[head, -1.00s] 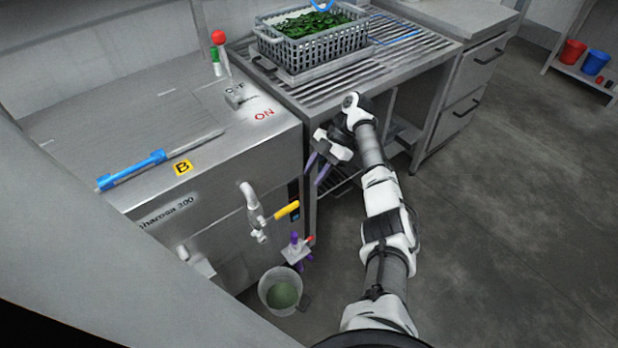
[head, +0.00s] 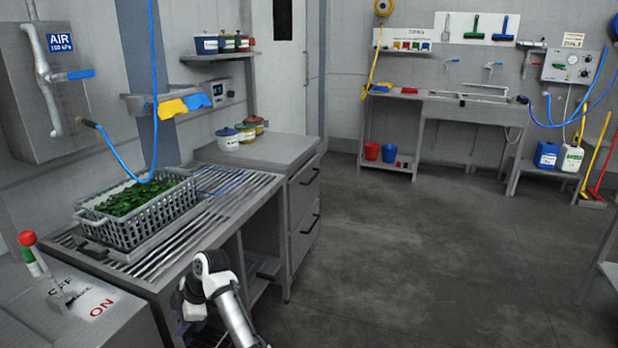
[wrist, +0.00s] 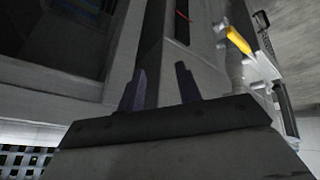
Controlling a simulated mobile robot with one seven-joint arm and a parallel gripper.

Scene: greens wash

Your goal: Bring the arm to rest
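My arm (head: 226,296) rises from the bottom of the head view, bent at its upper joint in front of the slatted drain table. My gripper shows in the wrist view (wrist: 160,88) with its two dark purple fingers apart and nothing between them. In the head view the fingers are hidden or cut off at the bottom edge. The gripper points toward the front of the steel washing machine, near its yellow-handled valve (wrist: 238,41); no contact is visible.
A grey basket (head: 150,224) of greens (head: 130,197) stands on the slatted table (head: 240,205). A blue hose (head: 154,100) hangs over it. The machine's ON/OFF lever (head: 68,296) is at lower left. A drawer cabinet (head: 302,200) stands right of the table. The floor beyond is clear.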

